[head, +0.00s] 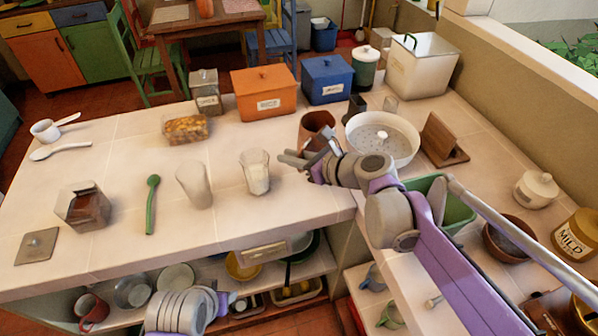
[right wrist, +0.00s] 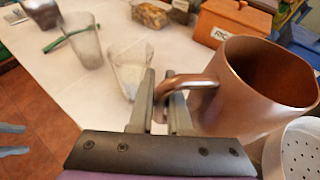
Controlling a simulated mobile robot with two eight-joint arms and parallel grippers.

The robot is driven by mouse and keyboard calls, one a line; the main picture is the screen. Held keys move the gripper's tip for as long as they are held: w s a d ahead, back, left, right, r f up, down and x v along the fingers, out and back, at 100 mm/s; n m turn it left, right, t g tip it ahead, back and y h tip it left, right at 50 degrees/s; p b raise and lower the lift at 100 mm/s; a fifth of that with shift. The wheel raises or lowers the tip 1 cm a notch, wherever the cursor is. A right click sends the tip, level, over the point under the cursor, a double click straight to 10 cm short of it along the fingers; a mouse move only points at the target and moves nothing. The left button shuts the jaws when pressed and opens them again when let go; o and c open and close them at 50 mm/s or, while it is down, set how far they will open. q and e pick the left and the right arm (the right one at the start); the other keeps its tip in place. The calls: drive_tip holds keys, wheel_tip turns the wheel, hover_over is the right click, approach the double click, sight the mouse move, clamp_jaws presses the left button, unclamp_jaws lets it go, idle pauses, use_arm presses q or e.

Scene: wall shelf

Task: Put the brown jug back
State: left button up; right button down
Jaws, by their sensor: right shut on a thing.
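The brown jug (head: 317,124) is a copper-coloured, open-topped vessel on or just above the counter, left of the white strainer bowl. In the right wrist view the jug (right wrist: 268,78) fills the right side, upright or nearly so, with its handle toward my fingers. My right gripper (head: 312,160) is shut on the handle; in the right wrist view the fingers of this gripper (right wrist: 162,100) sit on either side of it. The jug's base is hidden. My left arm shows at the bottom of the head view, below the counter edge; its jaws are not clear.
A glass of white contents (head: 256,173) and an empty glass (head: 194,186) stand left of my right gripper. The strainer bowl (head: 383,137) and a brown wooden stand (head: 441,143) are to the right. Orange (head: 264,92) and blue (head: 327,80) boxes stand behind.

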drive_tip(key=shift+f+b, duration=0.3)
drive_tip(key=shift+f, duration=2.6)
drive_tip(key=shift+f, duration=0.1)
drive_tip(key=c, duration=0.9)
unclamp_jaws()
drive_tip(key=shift+o, duration=0.2)
drive_tip(key=v, duration=1.2)
drive_tip(key=shift+p, duration=0.35)
